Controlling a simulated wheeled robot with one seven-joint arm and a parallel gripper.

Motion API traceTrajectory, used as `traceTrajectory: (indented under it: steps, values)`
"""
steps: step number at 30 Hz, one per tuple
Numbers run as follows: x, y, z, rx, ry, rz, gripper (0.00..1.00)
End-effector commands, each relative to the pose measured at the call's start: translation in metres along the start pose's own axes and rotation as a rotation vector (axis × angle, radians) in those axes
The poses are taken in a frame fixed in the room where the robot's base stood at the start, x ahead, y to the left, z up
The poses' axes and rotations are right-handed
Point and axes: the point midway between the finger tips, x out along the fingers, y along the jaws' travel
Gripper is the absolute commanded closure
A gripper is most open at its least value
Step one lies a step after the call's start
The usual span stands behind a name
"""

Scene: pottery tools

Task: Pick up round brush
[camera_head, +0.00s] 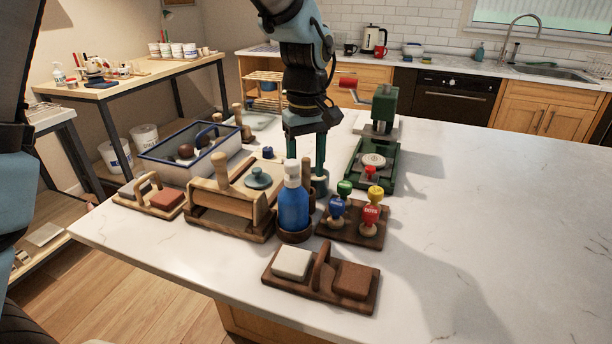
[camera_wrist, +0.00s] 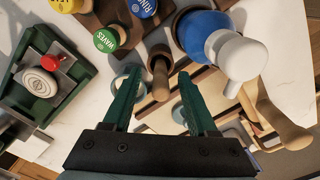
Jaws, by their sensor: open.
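My gripper (camera_head: 306,160) points down over the counter behind a blue spray bottle (camera_head: 293,208), its two green fingers apart. In the wrist view, a brown wooden handle (camera_wrist: 160,82) stands in a dark round holder between and just beyond the open fingertips (camera_wrist: 158,77). It may be the round brush, but no bristles can be made out. In the head view, a brown upright handle (camera_head: 306,177) shows beside the bottle, partly hidden by it. Nothing is held.
The bottle (camera_wrist: 205,35) stands close by. A stamp board (camera_head: 350,232) with several coloured knobs is at right, a green press (camera_head: 378,150) behind. A wooden roller unit (camera_head: 228,205) is at left, a sponge holder (camera_head: 318,285) in front. The counter's right side is clear.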

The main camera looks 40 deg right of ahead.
Motion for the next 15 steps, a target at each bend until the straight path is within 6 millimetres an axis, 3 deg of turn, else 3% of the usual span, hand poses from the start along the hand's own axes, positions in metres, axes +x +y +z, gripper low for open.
traceTrajectory:
  steps: [5, 12, 15]
  values:
    - [0.016, -0.001, 0.0, 0.0, -0.001, 0.0, 0.42]
    - [0.018, -0.001, 0.0, 0.0, 0.0, 0.001, 0.42]
    - [0.018, -0.001, 0.0, 0.0, 0.0, 0.001, 0.53]
